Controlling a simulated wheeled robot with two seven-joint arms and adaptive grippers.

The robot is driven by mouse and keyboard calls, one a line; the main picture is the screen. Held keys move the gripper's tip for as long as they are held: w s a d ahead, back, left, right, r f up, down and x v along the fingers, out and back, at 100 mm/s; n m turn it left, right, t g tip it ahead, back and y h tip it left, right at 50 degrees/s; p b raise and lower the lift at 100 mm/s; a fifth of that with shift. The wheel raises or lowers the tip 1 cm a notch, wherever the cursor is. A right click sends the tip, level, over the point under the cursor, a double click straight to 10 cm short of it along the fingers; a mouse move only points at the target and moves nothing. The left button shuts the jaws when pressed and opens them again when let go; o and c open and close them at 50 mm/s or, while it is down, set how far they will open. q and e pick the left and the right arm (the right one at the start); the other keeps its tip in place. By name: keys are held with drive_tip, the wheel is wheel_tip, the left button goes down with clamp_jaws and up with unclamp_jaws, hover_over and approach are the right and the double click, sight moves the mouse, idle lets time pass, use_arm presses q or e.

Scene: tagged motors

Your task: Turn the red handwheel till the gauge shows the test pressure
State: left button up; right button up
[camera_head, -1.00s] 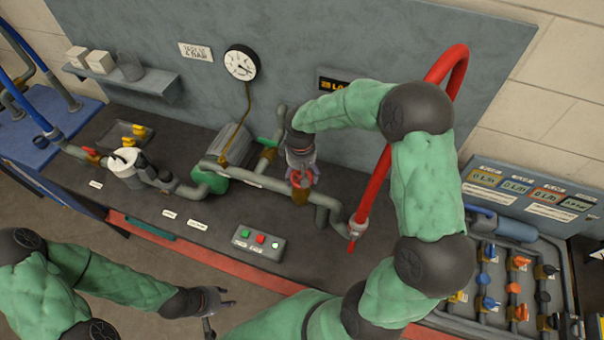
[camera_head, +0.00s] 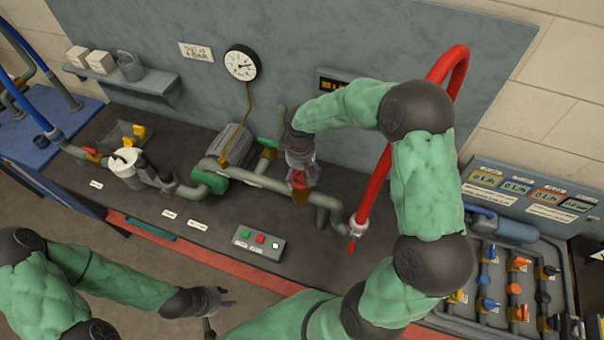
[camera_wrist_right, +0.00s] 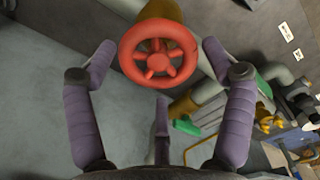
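The red handwheel (camera_head: 299,180) sits on a brass valve on the grey pipe. It faces me in the right wrist view (camera_wrist_right: 151,68). My right gripper (camera_head: 302,177) is at the wheel; in the right wrist view its purple fingertips (camera_wrist_right: 158,46) stand on both sides of the rim, spread, with small gaps showing. A third finger is below the wheel. The round white gauge (camera_head: 241,63) hangs on the back panel; its dark needle is visible, but its numbers are too small to read. My left gripper (camera_head: 216,308) is open and empty near the bottom edge.
A sign (camera_head: 196,51) hangs left of the gauge, its text blurred. A dark display (camera_head: 331,84) is partly behind my right arm. A button box (camera_head: 259,243) stands at the bench front. A red hose (camera_head: 375,185) rises beside my right arm. A valve rack (camera_head: 510,285) stands right.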

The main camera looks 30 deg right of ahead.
sight(299, 176)
drive_tip(key=shift+o, duration=0.5)
drive_tip(key=shift+w+a, duration=0.2)
drive_tip(key=shift+s+d, duration=0.1)
drive_tip(key=shift+s, duration=0.05)
wheel_tip(299, 176, up, 12)
idle(0.5)
